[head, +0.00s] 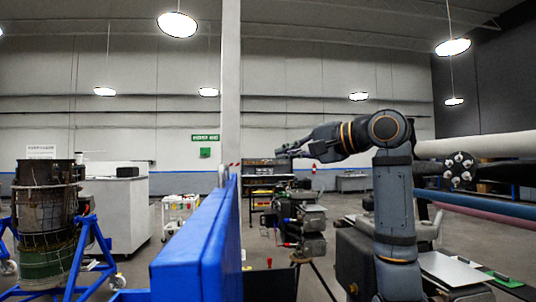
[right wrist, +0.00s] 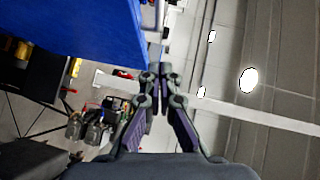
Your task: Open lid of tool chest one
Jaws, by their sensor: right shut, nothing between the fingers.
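A large blue slab-like panel (head: 190,256) stands upright in the lower middle of the head view. It looks like part of the blue tool chest, perhaps its raised lid, but I cannot tell for sure. The same blue surface (right wrist: 85,30) fills the upper left of the right wrist view. My right gripper (head: 280,153) reaches in from the right, above and to the right of the panel in the picture. In the right wrist view my right gripper (right wrist: 160,68) is shut and empty, its tips close to the blue edge; contact is unclear. My left gripper is not in view.
A dark turbine part (head: 45,212) sits on a blue stand (head: 72,262) at the left. A white cabinet (head: 122,212) stands behind it. Machinery (head: 308,228) on a stand is beyond the panel. A grey pillar (head: 231,85) rises behind.

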